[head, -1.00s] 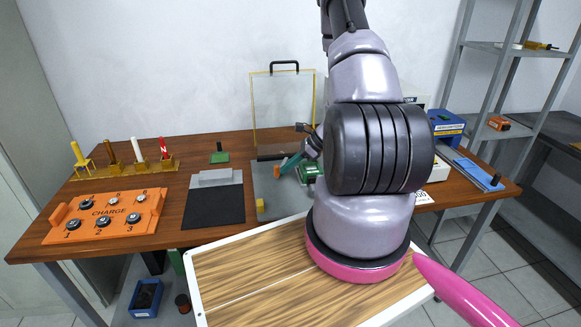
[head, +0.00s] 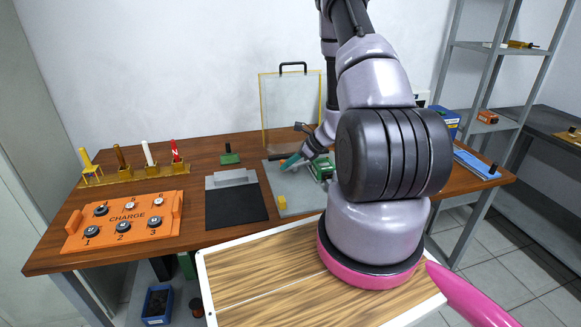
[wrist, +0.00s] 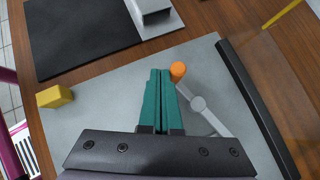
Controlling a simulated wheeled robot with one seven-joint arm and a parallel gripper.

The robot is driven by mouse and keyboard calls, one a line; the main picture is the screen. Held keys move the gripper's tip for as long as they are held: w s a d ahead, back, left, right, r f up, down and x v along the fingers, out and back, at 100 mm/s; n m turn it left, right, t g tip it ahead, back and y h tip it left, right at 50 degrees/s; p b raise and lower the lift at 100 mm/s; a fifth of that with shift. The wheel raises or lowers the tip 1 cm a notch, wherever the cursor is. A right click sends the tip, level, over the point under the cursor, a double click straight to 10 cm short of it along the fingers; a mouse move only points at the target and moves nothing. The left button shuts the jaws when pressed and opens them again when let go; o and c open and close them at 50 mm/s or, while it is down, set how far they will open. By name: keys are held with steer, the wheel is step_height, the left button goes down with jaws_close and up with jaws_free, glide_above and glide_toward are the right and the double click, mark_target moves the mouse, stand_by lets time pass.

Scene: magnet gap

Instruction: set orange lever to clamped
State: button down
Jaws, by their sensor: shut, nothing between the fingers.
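The orange lever shows in the wrist view as a round orange knob (wrist: 178,70) on a light grey arm (wrist: 212,122) with a round grey hub. The arm lies flat over a grey plate (wrist: 105,115), slanting from the knob down to the right. My gripper (wrist: 162,72) has teal fingers pressed together with nothing between them. Its tips are just left of the knob, very close to it; I cannot tell whether they touch. In the head view my gripper (head: 284,168) is low over the plate, and I cannot make out the knob there.
A yellow block (wrist: 55,96) sits on the plate's left side. A black bar (wrist: 255,105) runs along its right in the wrist view. A dark pad (head: 235,206), an orange CHARGE panel (head: 125,222) and a rack of coloured posts (head: 130,174) stand to the left on the table.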

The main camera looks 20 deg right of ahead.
steer(key=shift+w+a, duration=0.25)
steer(key=shift+w, duration=0.1)
steer(key=shift+w+a, duration=0.1)
steer(key=shift+w, duration=0.05)
stand_by(1.3)
stand_by(0.4)
